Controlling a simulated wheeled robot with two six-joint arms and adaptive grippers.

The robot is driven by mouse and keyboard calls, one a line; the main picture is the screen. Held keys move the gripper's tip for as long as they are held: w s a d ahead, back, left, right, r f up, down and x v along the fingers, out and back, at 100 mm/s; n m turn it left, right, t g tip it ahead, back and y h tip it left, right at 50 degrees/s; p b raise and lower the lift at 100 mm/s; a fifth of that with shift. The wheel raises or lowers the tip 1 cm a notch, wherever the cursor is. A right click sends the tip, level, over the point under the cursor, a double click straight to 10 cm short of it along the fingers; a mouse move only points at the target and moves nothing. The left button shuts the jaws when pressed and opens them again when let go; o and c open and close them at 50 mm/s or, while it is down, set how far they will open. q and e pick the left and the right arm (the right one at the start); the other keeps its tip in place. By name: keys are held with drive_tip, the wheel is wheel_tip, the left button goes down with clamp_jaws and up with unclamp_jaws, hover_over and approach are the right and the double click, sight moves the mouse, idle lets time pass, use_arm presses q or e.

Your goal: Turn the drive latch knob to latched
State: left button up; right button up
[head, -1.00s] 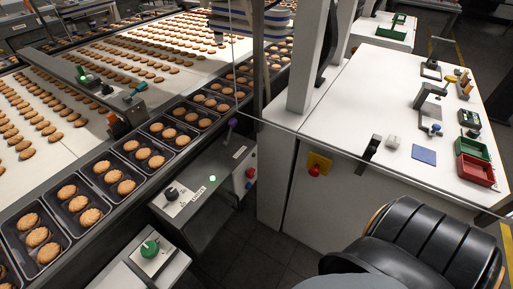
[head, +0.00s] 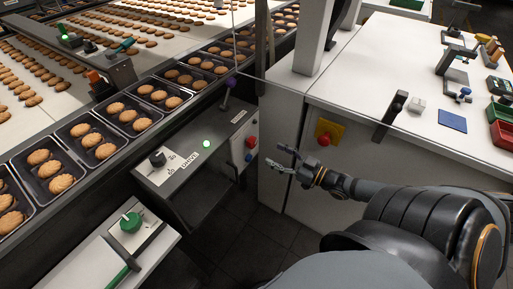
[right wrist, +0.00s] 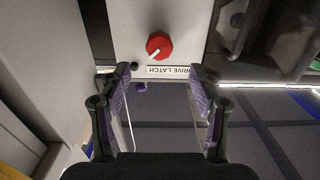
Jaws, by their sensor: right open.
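The drive latch knob is a round red knob (right wrist: 159,45) on a white panel in the right wrist view. In the head view a red knob (head: 251,141) shows on the end face of the grey control box (head: 215,150). My right gripper (head: 277,155) is open and empty, a little to the right of that face. In the right wrist view its fingers (right wrist: 160,75) are spread apart, with the knob beyond their tips. My left gripper is not in view.
A red button on a yellow plate (head: 328,130) is on the white cabinet (head: 365,155). A green knob (head: 130,222) stands at lower left. Biscuit trays line the conveyor.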

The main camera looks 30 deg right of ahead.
sight(255, 144)
drive_tip(key=b+x, duration=0.1)
drive_tip(key=x, duration=0.1)
drive_tip(key=f+b+x, duration=0.1)
drive_tip(key=b+x, duration=0.1)
drive_tip(key=shift+w, duration=0.15)
drive_tip(key=b+x, duration=0.2)
drive_tip(key=x, duration=0.2)
drive_tip(key=shift+r+b, duration=0.3)
drive_tip(key=shift+b, duration=0.1)
drive_tip(key=shift+w+r, duration=0.15)
drive_tip(key=shift+w, duration=0.05)
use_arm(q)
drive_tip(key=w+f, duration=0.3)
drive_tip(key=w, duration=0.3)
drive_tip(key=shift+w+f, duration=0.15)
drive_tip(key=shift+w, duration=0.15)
use_arm(e)
drive_tip(key=c, duration=1.1)
